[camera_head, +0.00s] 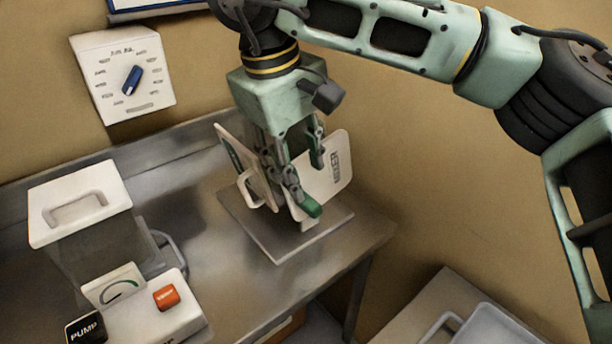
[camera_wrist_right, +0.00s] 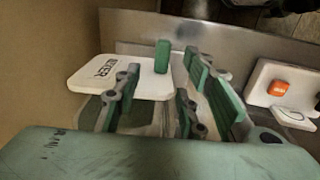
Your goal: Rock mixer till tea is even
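The mixer is a white rocker with a tilted panel (camera_head: 330,178) marked with dark lettering, partly hidden by my gripper. A second white panel with a handle (camera_head: 248,188) stands at its left. It is on a flat grey base plate (camera_head: 262,238) on the metal bench. My right gripper (camera_head: 312,180) points down among these panels, its green-padded fingers apart. In the right wrist view the lettered panel (camera_wrist_right: 100,82) lies beside the left finger, and the fingers (camera_wrist_right: 180,62) show a gap. I cannot tell whether they touch the mixer. No tea is visible. My left gripper is not in view.
A white-lidded container (camera_head: 110,215) and a pump box with an orange button (camera_head: 166,296) stand on the bench at left. A dial panel (camera_head: 125,110) is on the wall. A pale tray (camera_head: 485,330) is at lower right.

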